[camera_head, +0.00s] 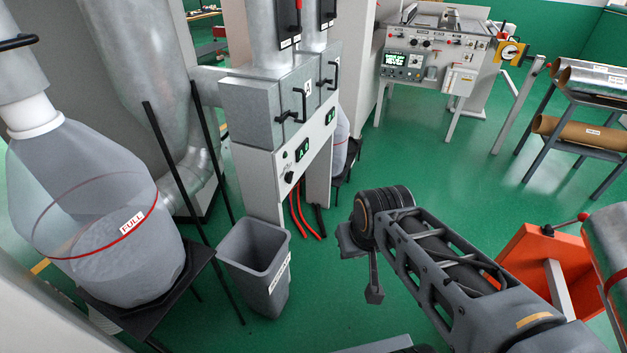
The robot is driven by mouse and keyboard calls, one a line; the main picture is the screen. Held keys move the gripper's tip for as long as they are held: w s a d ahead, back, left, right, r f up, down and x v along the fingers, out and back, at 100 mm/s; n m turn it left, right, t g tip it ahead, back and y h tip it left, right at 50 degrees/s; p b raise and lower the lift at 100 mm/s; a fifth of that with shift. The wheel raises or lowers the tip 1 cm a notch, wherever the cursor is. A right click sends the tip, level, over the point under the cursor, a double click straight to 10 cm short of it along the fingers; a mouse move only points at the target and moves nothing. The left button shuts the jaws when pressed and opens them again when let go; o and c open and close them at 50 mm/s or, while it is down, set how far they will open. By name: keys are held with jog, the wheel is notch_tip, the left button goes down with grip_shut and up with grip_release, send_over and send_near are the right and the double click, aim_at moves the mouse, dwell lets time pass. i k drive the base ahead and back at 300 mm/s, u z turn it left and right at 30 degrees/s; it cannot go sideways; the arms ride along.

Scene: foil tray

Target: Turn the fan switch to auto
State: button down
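A small black knob, which looks like the fan switch (289,177), is on the lower left of the white front panel (312,157) of the grey duct cabinet. Its small markings are too fine to read, so I cannot tell its setting. My gripper (374,294) hangs below the end of my arm, to the right of the panel and nearer to me. It is clear of the knob and touches nothing that I can see. Its fingers show nearly edge-on, so I cannot tell whether they are open.
Two green displays (302,150) and black handles (301,104) are near the knob. A grey bin (252,245) stands below, and red hoses (304,212) run under the panel. A full clear bag (105,215) is at left. Orange equipment (530,260) is at right. Green floor lies between.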

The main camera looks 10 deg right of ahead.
aim_at(289, 175)
jog(key=u, duration=0.4)
jog(key=i, duration=0.9)
jog(key=u, duration=0.05)
